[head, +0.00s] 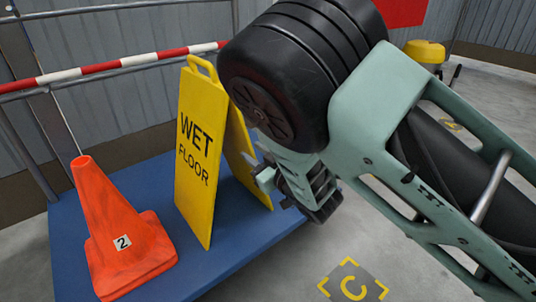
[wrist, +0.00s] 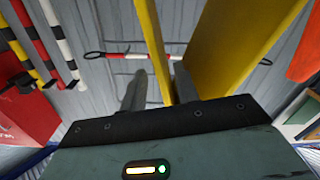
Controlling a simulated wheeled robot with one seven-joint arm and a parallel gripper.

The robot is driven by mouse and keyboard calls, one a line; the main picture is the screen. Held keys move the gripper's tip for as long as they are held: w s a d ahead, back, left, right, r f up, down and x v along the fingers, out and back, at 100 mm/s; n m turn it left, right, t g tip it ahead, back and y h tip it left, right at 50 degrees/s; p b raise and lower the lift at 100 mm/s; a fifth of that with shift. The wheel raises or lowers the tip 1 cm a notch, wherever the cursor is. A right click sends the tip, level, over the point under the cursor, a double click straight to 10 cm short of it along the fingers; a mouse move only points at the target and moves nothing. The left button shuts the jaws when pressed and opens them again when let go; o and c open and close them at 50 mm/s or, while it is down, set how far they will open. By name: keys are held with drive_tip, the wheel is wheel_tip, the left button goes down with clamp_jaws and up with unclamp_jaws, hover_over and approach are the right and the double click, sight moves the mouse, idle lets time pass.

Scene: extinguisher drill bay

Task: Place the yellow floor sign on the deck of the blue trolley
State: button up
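The yellow floor sign (head: 202,150), marked "WET FLOOR", stands upright with its two panels spread on the blue deck of the trolley (head: 225,252). My gripper (head: 268,182) is at the right side of the sign, close to its rear panel; my arm hides part of this area. In the wrist view two yellow panels of the sign (wrist: 235,45) rise in front of my gripper (wrist: 160,88). Its grey fingers are apart, one on each side of the narrower-looking panel, with a visible gap at the left finger. The gripper looks open.
An orange cone (head: 122,235) numbered 2 stands on the deck left of the sign. A red-and-white bar (head: 120,65) runs behind it. A floor mark with a yellow C (head: 353,287) lies right of the trolley. A yellow-topped object (head: 425,52) stands far back right.

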drive_tip(key=s+d+r+g+h, duration=0.2)
drive_tip(key=s+d+g+h, duration=0.1)
drive_tip(key=s, duration=0.8)
drive_tip(key=s+d+r+m+g+h+p, duration=0.1)
drive_tip(key=s+d+r+g+h, duration=0.2)
drive_tip(key=s, duration=0.8)
drive_tip(key=s+d+r+m+g+h+p, duration=0.1)
drive_tip(key=s+d+r+g+h, duration=0.2)
drive_tip(key=s+g, duration=0.6)
drive_tip(key=s+d, duration=0.2)
drive_tip(key=s, duration=0.1)
drive_tip(key=shift+d+r, duration=0.15)
drive_tip(key=shift+d, duration=0.25)
drive_tip(key=shift+w, duration=0.1)
wheel_tip(320, 180, up, 49)
drive_tip(key=p, duration=4.9)
drive_tip(key=shift+r, duration=0.1)
